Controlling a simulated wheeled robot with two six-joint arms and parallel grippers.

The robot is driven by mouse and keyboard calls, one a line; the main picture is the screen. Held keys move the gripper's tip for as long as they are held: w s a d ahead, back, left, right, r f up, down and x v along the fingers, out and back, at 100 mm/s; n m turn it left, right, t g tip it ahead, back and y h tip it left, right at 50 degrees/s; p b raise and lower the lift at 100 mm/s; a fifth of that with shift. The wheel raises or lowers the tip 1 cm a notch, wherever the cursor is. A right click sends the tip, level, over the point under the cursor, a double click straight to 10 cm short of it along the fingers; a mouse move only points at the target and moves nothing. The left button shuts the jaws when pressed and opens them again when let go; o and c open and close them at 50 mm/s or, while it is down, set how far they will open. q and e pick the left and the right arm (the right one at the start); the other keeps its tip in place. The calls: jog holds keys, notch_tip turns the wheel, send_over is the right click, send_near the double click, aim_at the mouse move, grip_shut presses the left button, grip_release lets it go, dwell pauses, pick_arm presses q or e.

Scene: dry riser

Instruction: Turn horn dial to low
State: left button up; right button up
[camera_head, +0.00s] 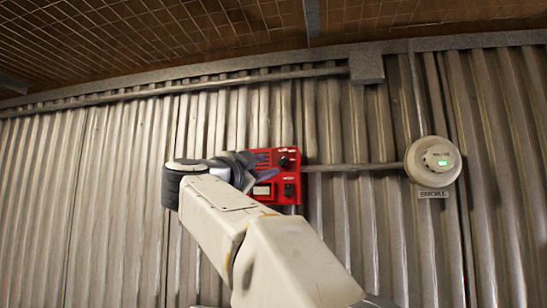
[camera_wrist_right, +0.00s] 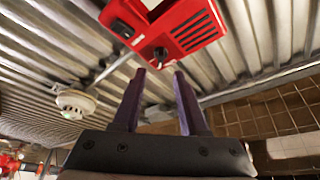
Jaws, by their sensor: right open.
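The red horn box (camera_head: 264,190) is fixed to the corrugated wall, partly hidden by my right arm in the head view. It carries an upper black knob (camera_head: 284,161) and a lower black knob (camera_head: 289,190); their labels are too small to read. In the right wrist view the box (camera_wrist_right: 189,14) shows a slotted grille, and the upper knob (camera_wrist_right: 160,56) appears between the fingertips. My right gripper (camera_wrist_right: 158,72) is open and empty, pointing toward that knob. It also shows in front of the box's left part in the head view (camera_head: 252,164). Contact cannot be told. My left gripper is not in view.
A round white smoke detector (camera_head: 433,161) with a green light is on the wall to the right, above a small plate (camera_head: 432,193). A conduit (camera_head: 350,167) joins it to the box. A grey junction box (camera_head: 366,67) sits higher up.

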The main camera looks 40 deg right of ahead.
aim_at(280, 161)
jog(key=p+x, duration=0.2)
jog(key=x, duration=0.4)
jog(key=shift+a, duration=0.1)
jog(key=shift+w+d+r, duration=0.1)
jog(key=shift+w+d, duration=0.05)
jog(key=shift+d, duration=0.25)
grip_shut()
